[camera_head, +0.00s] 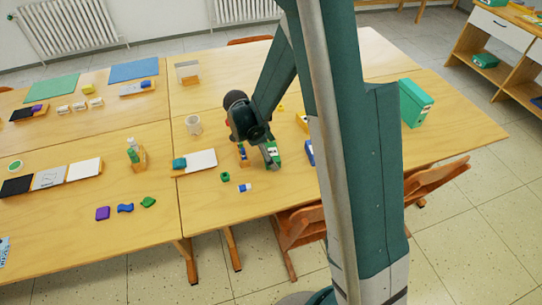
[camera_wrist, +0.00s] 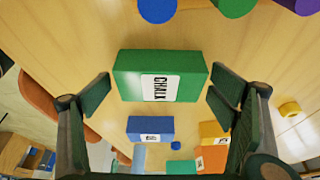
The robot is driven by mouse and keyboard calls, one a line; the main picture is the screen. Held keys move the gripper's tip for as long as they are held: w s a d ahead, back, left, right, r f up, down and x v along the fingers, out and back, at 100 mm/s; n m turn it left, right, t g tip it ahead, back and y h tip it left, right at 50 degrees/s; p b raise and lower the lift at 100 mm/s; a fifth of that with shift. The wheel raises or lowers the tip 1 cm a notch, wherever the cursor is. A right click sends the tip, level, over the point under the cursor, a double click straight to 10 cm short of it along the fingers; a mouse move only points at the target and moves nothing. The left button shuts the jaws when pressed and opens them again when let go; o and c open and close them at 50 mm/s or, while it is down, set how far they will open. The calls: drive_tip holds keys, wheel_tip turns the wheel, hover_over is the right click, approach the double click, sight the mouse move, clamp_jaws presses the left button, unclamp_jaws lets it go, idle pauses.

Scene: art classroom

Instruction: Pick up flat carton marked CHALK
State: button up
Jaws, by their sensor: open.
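The green flat carton marked CHALK (camera_wrist: 128,77) lies on the wooden table, its white label facing up in the wrist view. In the head view a green carton (camera_head: 274,153) shows beside my gripper, partly hidden by it. My gripper (camera_wrist: 160,92) is open and empty in the wrist view, one finger left and one right of the carton, with gaps at both sides. In the head view my gripper (camera_head: 258,152) is low over the table, partly hidden by my own arm.
A larger green box (camera_head: 414,103) stands right.

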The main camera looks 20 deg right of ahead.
sight(271, 152)
drive_tip(key=c, duration=1.1)
drive_tip(key=shift+o, duration=0.2)
drive_tip(key=shift+r, duration=0.1)
drive_tip(key=shift+r+p, duration=1.15)
drive_tip(key=shift+r, duration=3.75)
